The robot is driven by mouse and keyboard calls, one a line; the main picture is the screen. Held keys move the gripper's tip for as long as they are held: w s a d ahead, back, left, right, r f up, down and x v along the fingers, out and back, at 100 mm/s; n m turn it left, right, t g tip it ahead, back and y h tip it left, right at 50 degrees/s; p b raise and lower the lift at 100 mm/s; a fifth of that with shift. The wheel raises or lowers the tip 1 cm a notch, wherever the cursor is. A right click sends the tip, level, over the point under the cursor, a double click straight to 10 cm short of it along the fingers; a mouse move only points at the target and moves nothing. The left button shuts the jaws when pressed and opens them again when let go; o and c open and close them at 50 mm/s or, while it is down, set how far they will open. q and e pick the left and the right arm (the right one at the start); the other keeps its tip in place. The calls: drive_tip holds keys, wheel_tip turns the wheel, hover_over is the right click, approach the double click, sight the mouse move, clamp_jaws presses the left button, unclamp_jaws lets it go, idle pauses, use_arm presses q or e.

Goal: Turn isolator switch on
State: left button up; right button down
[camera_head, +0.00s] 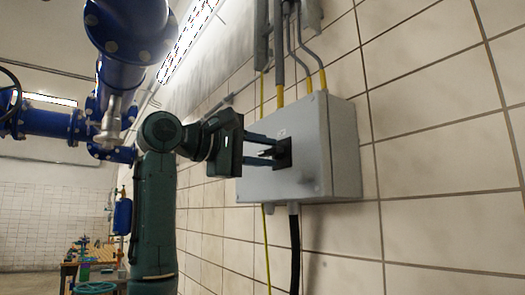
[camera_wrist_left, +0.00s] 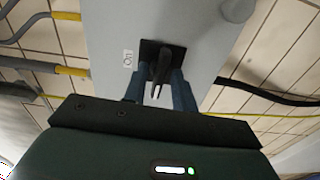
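The isolator switch is a black rotary handle on a square black plate (camera_head: 284,153), set on the front of a grey box (camera_head: 345,150). In the left wrist view the handle (camera_wrist_left: 162,68) stands out toward the camera, beside a small white label. My left gripper (camera_head: 262,149) has its two bluish fingers apart, one on each side of the handle, with tips close to the box face. In the left wrist view the fingers (camera_wrist_left: 160,88) flank the handle with gaps showing. Whether either finger touches it is unclear. My right gripper is not in view.
Conduits with yellow ends (camera_head: 280,95) enter the box from above. A black cable (camera_head: 295,250) and a yellow-green wire (camera_head: 266,250) hang below it. Large blue pipes (camera_head: 130,30) are at upper left. The tiled wall right of the box is bare.

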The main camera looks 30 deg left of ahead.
use_arm(q)
clamp_jaws()
